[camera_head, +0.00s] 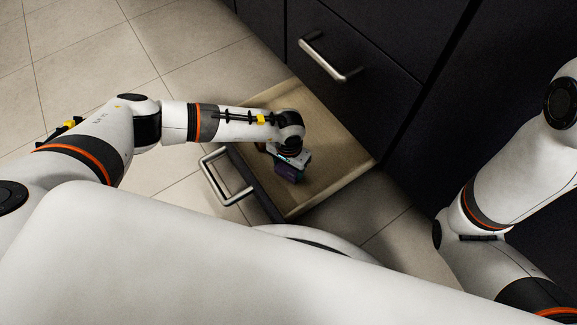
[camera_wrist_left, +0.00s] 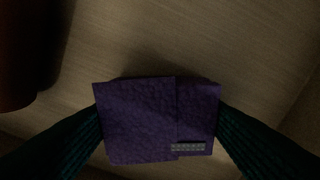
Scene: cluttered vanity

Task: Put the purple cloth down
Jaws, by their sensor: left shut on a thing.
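The purple cloth (camera_wrist_left: 140,120) is folded into a small square with a grey patterned tag near its lower edge. In the left wrist view it sits between both fingers of my left gripper (camera_wrist_left: 160,125), which is shut on it. In the head view the left gripper (camera_head: 290,166) points down inside an open drawer (camera_head: 335,165), with the cloth (camera_head: 287,172) below the jaws. I cannot tell whether the cloth touches the drawer floor. My right arm shows at the right, but its gripper is out of view.
The drawer is pulled out from a dark cabinet (camera_head: 385,50) and has a metal handle (camera_head: 222,178). Its light wooden floor is mostly bare around the gripper. A dark reddish-brown object (camera_wrist_left: 25,50) stands at the upper left in the wrist view. The tiled floor (camera_head: 190,50) is clear.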

